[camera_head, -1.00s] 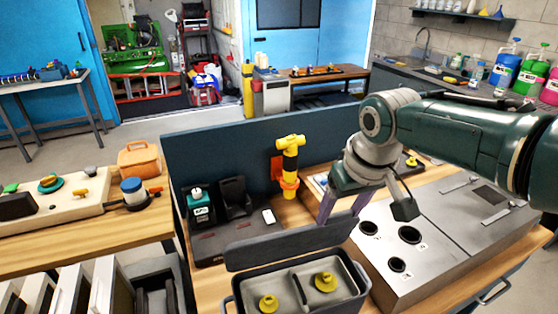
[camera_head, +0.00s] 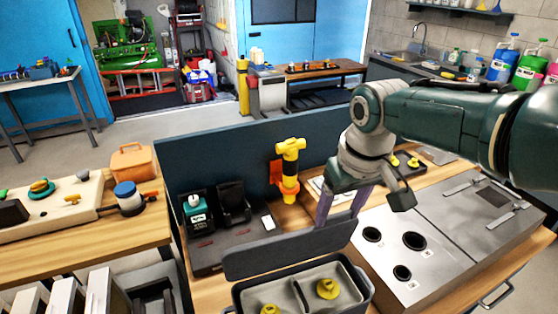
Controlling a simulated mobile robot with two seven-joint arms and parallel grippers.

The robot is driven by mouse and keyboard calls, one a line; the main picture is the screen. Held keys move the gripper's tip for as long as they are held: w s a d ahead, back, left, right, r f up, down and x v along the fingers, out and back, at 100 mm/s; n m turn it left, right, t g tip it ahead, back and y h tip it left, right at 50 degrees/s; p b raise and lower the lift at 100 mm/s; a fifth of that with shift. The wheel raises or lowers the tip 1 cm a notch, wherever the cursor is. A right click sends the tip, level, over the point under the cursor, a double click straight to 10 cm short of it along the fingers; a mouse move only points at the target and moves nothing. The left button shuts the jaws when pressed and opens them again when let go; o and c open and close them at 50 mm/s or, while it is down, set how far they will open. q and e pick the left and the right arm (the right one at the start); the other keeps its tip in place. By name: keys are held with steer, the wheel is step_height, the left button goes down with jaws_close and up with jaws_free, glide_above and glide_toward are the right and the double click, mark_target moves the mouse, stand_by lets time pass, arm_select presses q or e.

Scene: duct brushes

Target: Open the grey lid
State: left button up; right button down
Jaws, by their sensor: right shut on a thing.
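The grey lid (camera_head: 275,254) is a dark grey panel standing raised, close to upright, along the back edge of the open grey box (camera_head: 236,296). The box's inside shows, with a divider and two yellow knobbed pieces, one at right (camera_head: 327,289) and one at front left (camera_head: 269,310). My right gripper (camera_head: 340,219) comes in from the right, pointing down, with its fingers at the right part of the lid's top edge, shut on it. The fingertips' exact contact is partly hidden. My left gripper is not in view.
A metal panel with round holes (camera_head: 390,270) lies right of the box. A yellow tool (camera_head: 289,165) stands behind the lid by a dark blue partition (camera_head: 220,155). A dark tray (camera_head: 205,257) with a teal device (camera_head: 198,212) is at left.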

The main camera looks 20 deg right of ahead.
steer(key=shift+w+r, duration=0.2)
steer(key=shift+w, duration=0.05)
stand_by(0.4)
steer(key=shift+c, duration=1.3)
jaws_free()
steer(key=shift+o, duration=1.3)
steer(key=shift+s+f, duration=0.1)
steer(key=shift+r+p, duration=0.35)
steer(key=shift+r, duration=0.05)
steer(key=p+v, duration=0.3)
steer(key=v, duration=0.6)
steer(key=shift+s, duration=0.1)
